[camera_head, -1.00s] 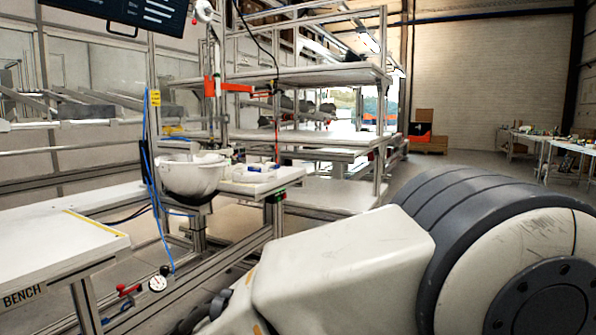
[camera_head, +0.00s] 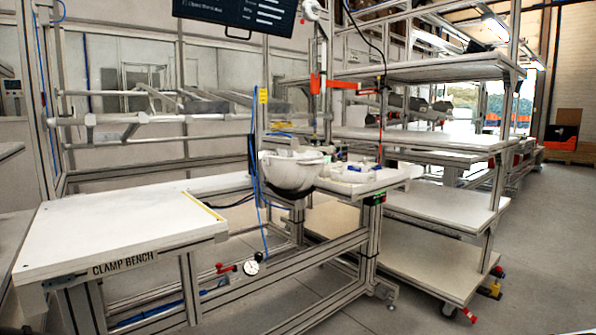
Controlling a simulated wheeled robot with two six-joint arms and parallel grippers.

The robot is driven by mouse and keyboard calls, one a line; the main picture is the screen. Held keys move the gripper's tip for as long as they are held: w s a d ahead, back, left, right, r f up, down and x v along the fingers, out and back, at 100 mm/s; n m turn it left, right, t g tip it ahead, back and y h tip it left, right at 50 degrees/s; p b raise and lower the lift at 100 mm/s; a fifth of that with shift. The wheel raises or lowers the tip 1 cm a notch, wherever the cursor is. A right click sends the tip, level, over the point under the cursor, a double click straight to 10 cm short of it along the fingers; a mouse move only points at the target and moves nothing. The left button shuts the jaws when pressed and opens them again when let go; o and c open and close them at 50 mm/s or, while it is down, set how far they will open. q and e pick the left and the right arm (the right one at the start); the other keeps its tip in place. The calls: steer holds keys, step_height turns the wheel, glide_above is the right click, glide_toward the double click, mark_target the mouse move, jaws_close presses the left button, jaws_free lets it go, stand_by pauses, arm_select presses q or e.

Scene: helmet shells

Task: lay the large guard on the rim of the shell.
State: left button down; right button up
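The shell (camera_head: 288,174) is a white bowl, open side up, on a dark support at the bench, right of the blue hose. Some white shape shows inside its rim, too small to make out. Small white and blue items (camera_head: 352,170) lie on the white surface just right of the shell. I cannot tell whether the large guard is among them. Neither of my grippers is in view.
The clamp bench (camera_head: 120,228) has a bare white top at the left. A steel frame with white shelves (camera_head: 425,70) stands behind and right of the shell. A blue hose (camera_head: 257,180) hangs beside the shell. Grey floor (camera_head: 540,235) is clear at the right.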

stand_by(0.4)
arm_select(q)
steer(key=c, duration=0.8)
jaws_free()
